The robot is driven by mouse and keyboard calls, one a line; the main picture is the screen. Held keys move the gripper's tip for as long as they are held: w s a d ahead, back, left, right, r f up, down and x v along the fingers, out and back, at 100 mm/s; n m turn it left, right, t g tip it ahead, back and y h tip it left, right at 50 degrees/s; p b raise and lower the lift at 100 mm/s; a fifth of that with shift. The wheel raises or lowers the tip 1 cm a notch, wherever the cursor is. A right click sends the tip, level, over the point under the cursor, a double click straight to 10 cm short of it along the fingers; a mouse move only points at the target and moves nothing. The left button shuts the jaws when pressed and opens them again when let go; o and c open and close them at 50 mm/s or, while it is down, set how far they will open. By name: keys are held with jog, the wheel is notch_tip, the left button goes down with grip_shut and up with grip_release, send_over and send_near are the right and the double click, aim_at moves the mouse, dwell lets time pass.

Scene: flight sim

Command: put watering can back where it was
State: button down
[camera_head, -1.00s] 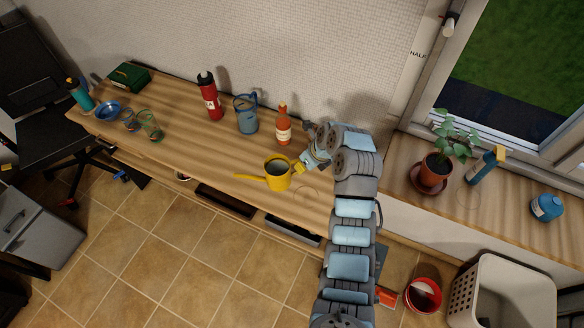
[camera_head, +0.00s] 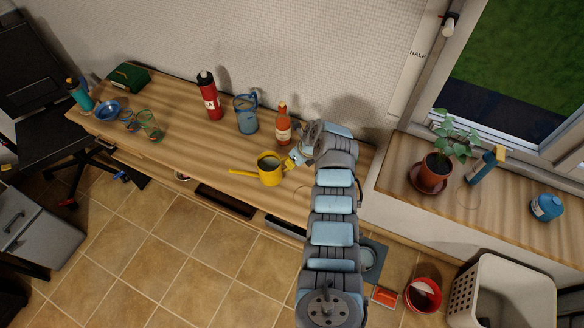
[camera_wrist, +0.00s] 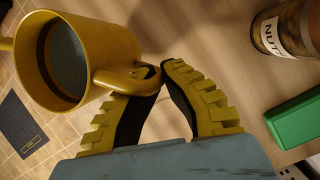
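The yellow watering can (camera_head: 270,172) is at the right part of the long wooden table (camera_head: 180,125), near its front edge, with its spout pointing left. My gripper (camera_head: 297,158) is at its right side. In the wrist view the can (camera_wrist: 112,50) fills the upper left, with dark contents or a dark inside. My gripper's yellow ribbed fingers (camera_wrist: 160,72) come together at the can's handle, shut on it. I cannot tell whether the can's base touches the table.
An orange bottle (camera_head: 283,125), a blue pitcher (camera_head: 246,114) and a red bottle (camera_head: 209,97) stand behind the can. The windowsill at right holds a potted plant (camera_head: 437,162), a blue spray bottle (camera_head: 481,167) and a round blue bottle (camera_head: 546,207), with a faint ring mark (camera_head: 467,200) between them.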

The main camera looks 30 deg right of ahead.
jog(key=shift+w+f, duration=0.1)
jog(key=shift+f, duration=0.1)
jog(key=shift+w+f, duration=0.15)
jog(key=shift+f, duration=1.55)
jog(key=c, duration=1.2)
grip_release()
jog(key=shift+c, duration=0.2)
jog(key=shift+r, duration=0.15)
jog(key=v, duration=1.1)
jog(key=shift+r, duration=0.35)
jog(key=shift+d, duration=0.1)
